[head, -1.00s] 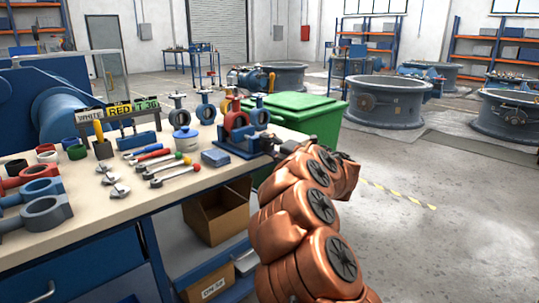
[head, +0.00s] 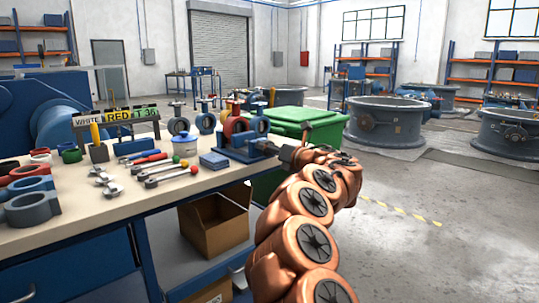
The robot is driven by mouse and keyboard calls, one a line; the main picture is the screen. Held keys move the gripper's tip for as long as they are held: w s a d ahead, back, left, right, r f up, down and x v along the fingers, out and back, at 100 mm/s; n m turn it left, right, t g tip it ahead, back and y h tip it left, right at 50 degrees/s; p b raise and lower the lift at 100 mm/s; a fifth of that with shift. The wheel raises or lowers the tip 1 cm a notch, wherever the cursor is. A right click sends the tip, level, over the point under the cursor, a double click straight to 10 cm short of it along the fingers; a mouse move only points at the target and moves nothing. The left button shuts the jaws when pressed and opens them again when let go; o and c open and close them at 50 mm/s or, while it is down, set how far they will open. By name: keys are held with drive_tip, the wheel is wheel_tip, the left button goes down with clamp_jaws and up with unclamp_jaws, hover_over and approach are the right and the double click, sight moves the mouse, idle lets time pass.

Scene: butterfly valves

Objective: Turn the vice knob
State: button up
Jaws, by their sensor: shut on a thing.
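The blue vice (head: 242,149) is fixed at the right end of the workbench. A red ring-shaped valve part (head: 235,127) and a blue one (head: 259,124) stand at it. My gripper (head: 283,151) is at the vice's right end, shut on the vice knob. The knob is mostly hidden by my gripper and wrist. A dark part of my gripper points up above the wrist. My copper-coloured arm reaches in from the bottom right.
The workbench (head: 120,215) holds wrenches (head: 105,181), ball-ended tools (head: 165,170), rings and more valve parts (head: 178,125). A green bin (head: 322,121) stands behind my gripper. A cardboard box (head: 213,222) sits on the shelf below. The floor at right is open.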

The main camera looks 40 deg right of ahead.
drive_tip(key=shift+n, duration=0.4)
drive_tip(key=o, duration=1.2)
drive_tip(key=shift+c, duration=0.2)
drive_tip(key=s, duration=1.2)
drive_tip(key=shift+a, duration=0.15)
